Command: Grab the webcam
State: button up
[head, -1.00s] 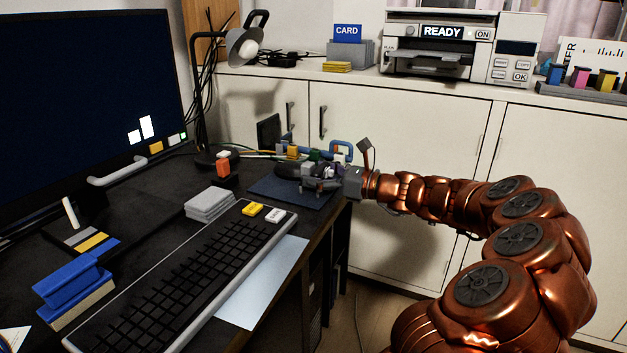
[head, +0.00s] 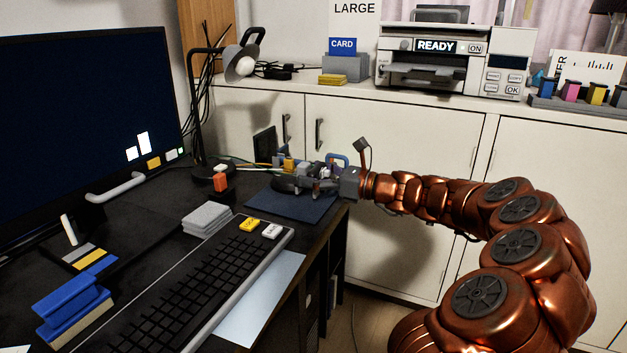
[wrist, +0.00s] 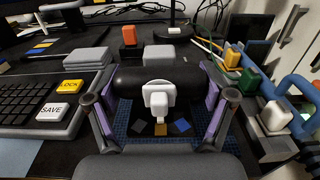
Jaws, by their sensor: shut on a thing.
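The webcam is a dark rounded bar (wrist: 185,77) with a white mount (wrist: 159,97) on its near side. My gripper (wrist: 159,100) is closed around the webcam, one purple-padded finger at each end of the bar. In the head view my gripper (head: 318,186) is over the dark blue mat (head: 300,208) at the desk's far right corner. The webcam shows there as a small dark shape (head: 286,185), partly hidden by the fingers. The gap between it and the mat is hard to judge.
A keyboard (head: 215,285) and grey stacked blocks (head: 207,219) lie to the left. An orange block (head: 220,182) and a desk lamp (head: 241,63) stand behind. Colored connectors and cables (wrist: 250,80) crowd the right side. White cabinets (head: 410,160) are close behind.

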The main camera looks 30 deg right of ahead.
jog(key=s+d+r+p, duration=0.1)
jog(key=s+p, duration=0.2)
jog(key=s, duration=1.3)
jog(key=shift+d, duration=0.15)
